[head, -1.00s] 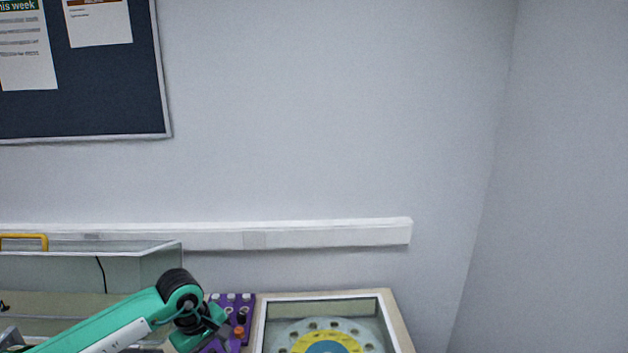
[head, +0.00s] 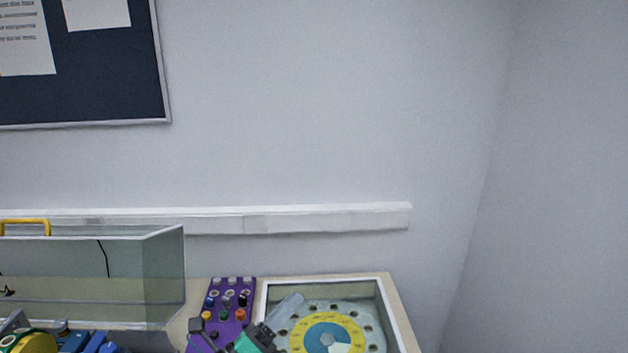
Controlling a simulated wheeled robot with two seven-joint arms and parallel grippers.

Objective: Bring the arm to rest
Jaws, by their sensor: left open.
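My left gripper (head: 235,340) shows at the bottom edge, a little right of the purple panel's lower part. Its dark fingers and a bit of teal body are in view, and the rest of it is cut off by the frame. It is open, and I see nothing held in it. My right gripper is out of view.
A purple panel (head: 230,291) with coloured knobs stands on the bench beside a framed tray (head: 392,310) holding a yellow and blue dial (head: 326,338). A clear box (head: 150,285) with a yellow handle (head: 25,222) is at left. White trunking (head: 330,219) crosses the wall behind.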

